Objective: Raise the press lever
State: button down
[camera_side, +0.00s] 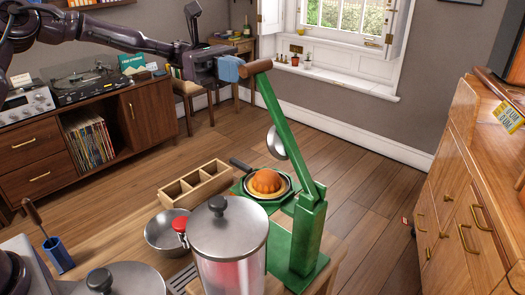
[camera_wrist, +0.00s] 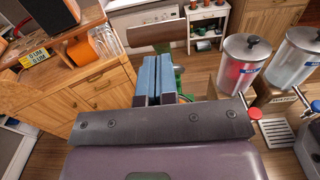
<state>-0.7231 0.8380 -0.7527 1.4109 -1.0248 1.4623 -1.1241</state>
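The green press (camera_side: 300,225) stands on a green base on the wooden table. Its green lever (camera_side: 285,130) slants steeply up and to the left from the pivot and ends in a brown wooden handle (camera_side: 257,67). My gripper (camera_side: 230,68) has blue fingers right beside the left end of the handle; I cannot tell whether they touch. In the wrist view the blue fingers (camera_wrist: 155,75) are together with only a thin line between them. The handle (camera_wrist: 158,31) lies just beyond their tips, not between them. Green parts of the press (camera_wrist: 180,85) show partly behind the fingers.
A lidded dispenser (camera_side: 228,245), a metal bowl (camera_side: 165,235), a wooden divided box (camera_side: 196,186) and a pan (camera_side: 283,190) with an orange bundt-shaped item crowd the table. A sideboard (camera_side: 465,200) stands at right. The air around the raised handle looks clear.

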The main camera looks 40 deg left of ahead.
aim_at(259, 65)
jog(key=shift+d, duration=0.25)
jog(key=shift+d+r, duration=1)
jog(key=shift+d, duration=0.3)
jog(key=shift+d, duration=0.1)
jog(key=shift+d+r, duration=0.4)
jog(key=shift+d, duration=0.3)
jog(key=shift+d+r, duration=0.35)
jog(key=shift+d, duration=0.35)
jog(key=shift+d+r, duration=0.3)
jog(key=shift+d, duration=0.45)
jog(key=shift+d+r, duration=0.25)
jog(key=shift+d, duration=0.5)
